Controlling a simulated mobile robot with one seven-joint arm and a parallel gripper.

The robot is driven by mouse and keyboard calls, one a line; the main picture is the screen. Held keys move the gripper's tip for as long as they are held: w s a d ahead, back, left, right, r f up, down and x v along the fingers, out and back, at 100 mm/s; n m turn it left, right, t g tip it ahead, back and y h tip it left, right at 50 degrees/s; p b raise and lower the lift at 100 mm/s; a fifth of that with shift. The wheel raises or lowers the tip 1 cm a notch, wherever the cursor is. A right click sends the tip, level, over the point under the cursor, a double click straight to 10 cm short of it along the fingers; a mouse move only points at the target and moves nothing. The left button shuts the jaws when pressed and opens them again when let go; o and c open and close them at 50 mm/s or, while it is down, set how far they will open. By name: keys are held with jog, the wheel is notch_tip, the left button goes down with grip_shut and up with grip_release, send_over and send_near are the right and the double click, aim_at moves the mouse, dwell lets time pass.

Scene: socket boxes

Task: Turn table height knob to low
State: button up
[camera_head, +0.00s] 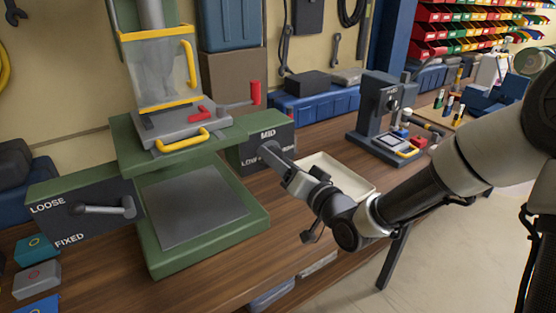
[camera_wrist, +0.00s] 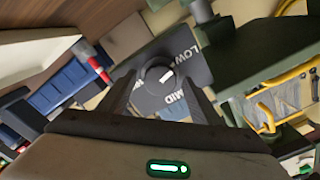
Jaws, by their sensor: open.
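The height knob (camera_wrist: 156,80) is a dark round dial with a white mark on a dark grey panel (camera_wrist: 143,62). In the wrist view the panel reads LOW above right of the knob and MID below right. The white mark points right and slightly up, on the side of these two words. In the head view the panel (camera_head: 282,136) is on the right of the green press table (camera_head: 255,215); my gripper hides the knob there. My gripper (camera_head: 268,153) is in front of the panel. In the wrist view its open fingers (camera_wrist: 158,88) straddle the knob; contact is unclear.
A LOOSE/FIXED panel (camera_head: 85,211) with a lever is at the left of the press. A red-handled crank (camera_head: 254,93) rises behind the height panel. A cream tray (camera_head: 345,176) lies right of my gripper. A smaller dark press (camera_head: 378,115) stands beyond.

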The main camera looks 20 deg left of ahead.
jog(key=shift+c, duration=0.3)
jog(key=c, duration=1)
jog(key=shift+m+p, duration=0.55)
jog(key=shift+m, duration=0.05)
jog(key=o, duration=1.1)
jog(key=shift+c, duration=0.2)
